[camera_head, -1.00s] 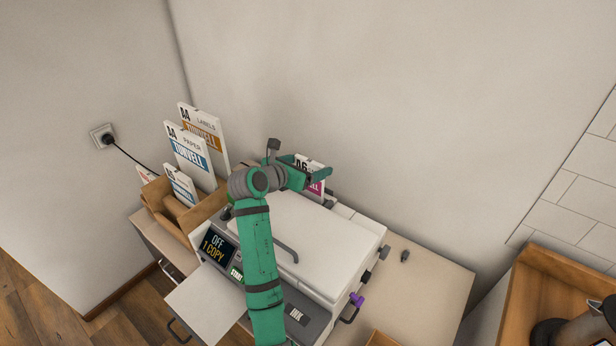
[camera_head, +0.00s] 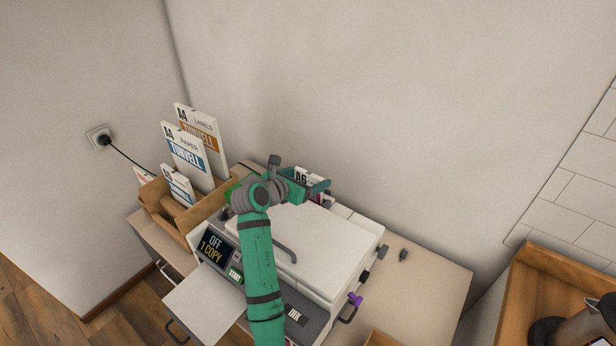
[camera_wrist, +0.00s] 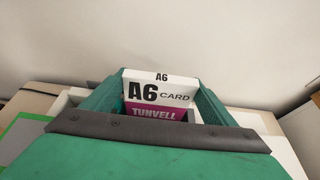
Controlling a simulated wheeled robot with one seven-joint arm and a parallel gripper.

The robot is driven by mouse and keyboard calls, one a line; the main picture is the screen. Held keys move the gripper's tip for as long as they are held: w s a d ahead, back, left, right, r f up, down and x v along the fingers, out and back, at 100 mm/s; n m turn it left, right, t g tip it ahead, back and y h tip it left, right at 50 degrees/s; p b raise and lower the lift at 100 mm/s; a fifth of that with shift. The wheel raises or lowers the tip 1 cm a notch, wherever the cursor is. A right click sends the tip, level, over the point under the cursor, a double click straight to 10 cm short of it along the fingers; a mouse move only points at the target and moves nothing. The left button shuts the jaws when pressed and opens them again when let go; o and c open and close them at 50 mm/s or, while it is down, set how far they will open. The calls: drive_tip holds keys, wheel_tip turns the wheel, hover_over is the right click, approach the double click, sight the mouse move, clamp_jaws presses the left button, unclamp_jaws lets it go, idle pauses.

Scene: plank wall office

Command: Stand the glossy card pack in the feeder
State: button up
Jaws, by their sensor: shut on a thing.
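The card pack (camera_wrist: 158,92) is white with a magenta band and reads A6 CARD TUNVELL. In the wrist view it stands upright between the two green fingers of my gripper (camera_wrist: 160,98), which is shut on it. In the head view only the top of the pack (camera_head: 304,175) shows behind my gripper (camera_head: 308,183), at the back of the white printer (camera_head: 325,245). The pack's lower part is hidden, and so is the feeder, so I cannot tell whether the pack is inside it.
A wooden rack (camera_head: 154,196) on the left holds several packs, including A4 LABELS (camera_head: 200,125) and A4 PAPER (camera_head: 183,147). The printer's panel (camera_head: 215,250) reads OFF, 1 COPY. A white tray (camera_head: 203,302) juts out in front. The desk (camera_head: 430,290) right of the printer is mostly clear.

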drive_tip(key=shift+f, duration=0.25)
drive_tip(key=o, duration=1.7)
drive_tip(key=shift+d, duration=0.1)
drive_tip(key=shift+s+r, duration=0.1)
drive_tip(key=shift+r, duration=0.25)
drive_tip(key=v, duration=1.2)
drive_tip(key=shift+r, duration=0.15)
